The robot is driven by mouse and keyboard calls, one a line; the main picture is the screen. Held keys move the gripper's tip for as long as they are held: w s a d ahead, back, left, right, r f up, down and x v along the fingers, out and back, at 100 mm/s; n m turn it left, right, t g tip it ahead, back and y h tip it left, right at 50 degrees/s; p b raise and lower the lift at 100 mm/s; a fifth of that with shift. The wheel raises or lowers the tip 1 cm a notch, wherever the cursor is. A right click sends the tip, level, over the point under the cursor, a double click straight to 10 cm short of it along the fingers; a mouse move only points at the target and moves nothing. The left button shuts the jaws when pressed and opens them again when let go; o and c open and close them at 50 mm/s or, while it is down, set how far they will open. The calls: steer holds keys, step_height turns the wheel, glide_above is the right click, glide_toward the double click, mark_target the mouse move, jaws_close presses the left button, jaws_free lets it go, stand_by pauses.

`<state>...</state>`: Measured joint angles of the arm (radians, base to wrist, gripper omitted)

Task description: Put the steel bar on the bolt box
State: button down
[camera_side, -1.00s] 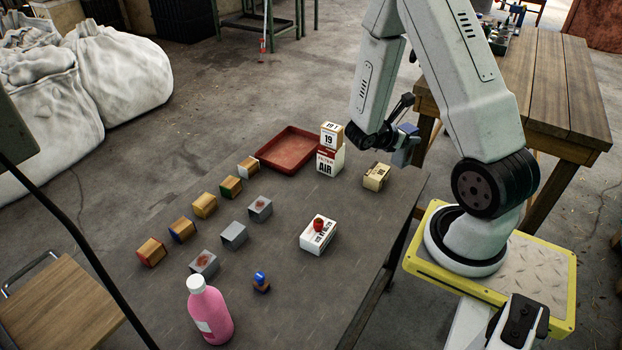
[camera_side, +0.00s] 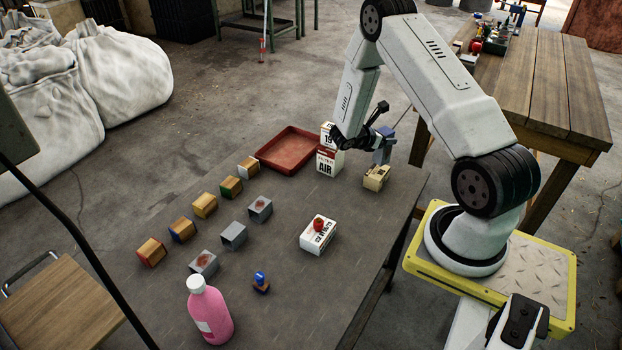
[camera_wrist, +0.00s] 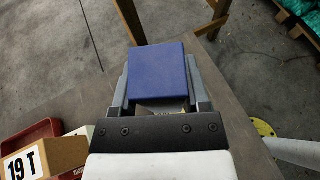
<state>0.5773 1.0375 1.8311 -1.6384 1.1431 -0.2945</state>
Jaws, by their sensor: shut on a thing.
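The held steel bar (camera_side: 388,131) has a blue end that faces up. This blue face also fills the space between the fingers in the wrist view (camera_wrist: 158,75). The fingers hide much of the bar's sides.
A white filter box (camera_side: 328,162) with a 19 T box (camera_side: 327,137) on top stands close left of my gripper. A red tray (camera_side: 290,150) is behind. Several wooden and grey blocks, a pink bottle (camera_side: 208,312), a stamp (camera_side: 261,283) and a white box (camera_side: 318,238) stand nearer.

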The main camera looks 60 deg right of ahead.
steer(key=shift+w+d+f, duration=0.1)
steer(key=shift+w+f, duration=0.05)
steer(key=shift+f, duration=0.05)
steer(key=shift+w+d+f, duration=0.2)
steer(key=shift+f, duration=1.6)
steer(key=shift+f, duration=0.15)
steer(key=shift+c, duration=0.3)
jaws_free()
